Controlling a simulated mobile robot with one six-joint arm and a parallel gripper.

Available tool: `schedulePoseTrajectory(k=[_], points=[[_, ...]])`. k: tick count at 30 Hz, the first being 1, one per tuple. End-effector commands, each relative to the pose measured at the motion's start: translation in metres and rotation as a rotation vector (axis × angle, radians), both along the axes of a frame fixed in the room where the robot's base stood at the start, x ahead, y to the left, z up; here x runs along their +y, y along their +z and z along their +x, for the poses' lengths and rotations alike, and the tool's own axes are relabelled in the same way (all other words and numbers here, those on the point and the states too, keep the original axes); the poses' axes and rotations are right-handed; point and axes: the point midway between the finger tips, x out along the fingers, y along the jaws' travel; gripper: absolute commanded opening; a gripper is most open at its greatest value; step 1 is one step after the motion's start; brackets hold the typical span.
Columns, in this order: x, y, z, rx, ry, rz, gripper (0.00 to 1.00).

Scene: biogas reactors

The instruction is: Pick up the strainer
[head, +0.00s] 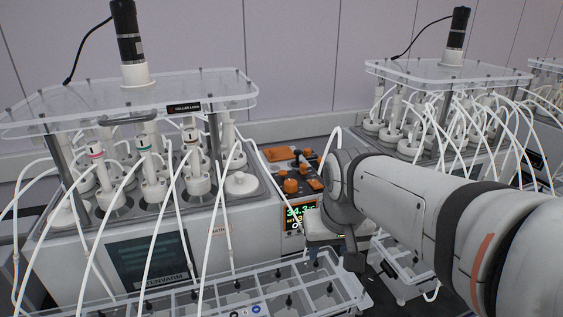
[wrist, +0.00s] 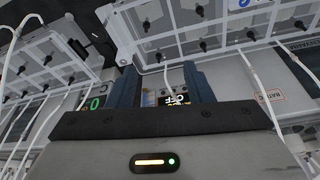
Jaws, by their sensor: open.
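I cannot make out a strainer in either view; it may be hidden behind my arm or gripper. My gripper (wrist: 163,82) is open in the wrist view, its two dark blue fingers spread apart with nothing visibly held between them. Behind the gap show part of a control panel with a small lit display (wrist: 174,100) and a thin white tube. In the head view my arm reaches in from the right and covers the area right of the orange-knobbed control unit; the fingertips are not clear there.
A reactor bath (head: 150,235) with several white-capped vessels and tubes stands at the left, under a clear shelf (head: 60,108). A clear compartmented rack (head: 215,292) lies in front. A second reactor set (head: 440,72) stands behind my arm. Loose white tubes hang around the gripper.

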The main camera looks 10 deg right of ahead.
Motion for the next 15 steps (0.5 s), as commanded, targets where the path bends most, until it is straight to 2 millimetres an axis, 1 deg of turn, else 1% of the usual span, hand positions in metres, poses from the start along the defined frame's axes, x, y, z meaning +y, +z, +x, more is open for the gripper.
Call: schedulePoseTrajectory(k=[1, 2, 3, 5, 6, 8, 9, 11, 12, 14, 15], points=[[0.000, 0.012, 0.025, -0.005, -0.003, 0.000, 0.47], [0.000, 0.019, 0.039, -0.008, -0.005, -0.001, 0.47], [0.001, 0.028, 0.057, -0.015, -0.008, -0.001, 0.47], [0.001, 0.040, 0.085, -0.024, -0.013, -0.002, 0.47], [0.001, 0.047, 0.103, -0.029, -0.015, -0.002, 0.47], [0.002, 0.057, 0.131, -0.038, -0.019, -0.003, 0.47], [0.002, 0.062, 0.149, -0.043, -0.024, -0.003, 0.47], [0.003, 0.070, 0.176, -0.053, -0.029, -0.002, 0.47], [0.004, 0.074, 0.194, -0.059, -0.031, -0.003, 0.47], [0.005, 0.079, 0.219, -0.066, -0.035, -0.003, 0.47], [0.005, 0.082, 0.236, -0.073, -0.038, -0.003, 0.47]])
